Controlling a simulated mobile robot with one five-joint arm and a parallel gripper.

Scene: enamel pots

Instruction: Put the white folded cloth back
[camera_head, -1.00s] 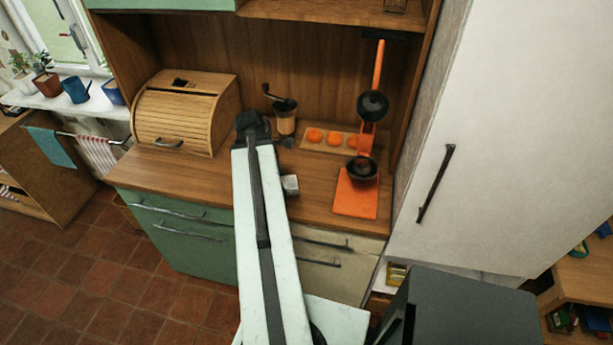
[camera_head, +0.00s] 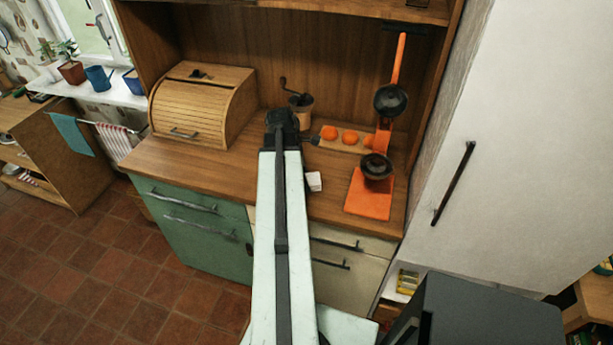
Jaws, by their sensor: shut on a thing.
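A small white folded cloth (camera_head: 314,182) shows just right of my arm, in front of the wooden cutting board and left of the orange mat. Its left part may be hidden by my arm, and I cannot tell whether it rests on the counter or is held above it. My pale green arm rises through the middle of the view to a dark joint. My gripper's jaws do not show; the arm hides them.
The counter's left front is clear. A white cabinet (camera_head: 510,130) stands right.

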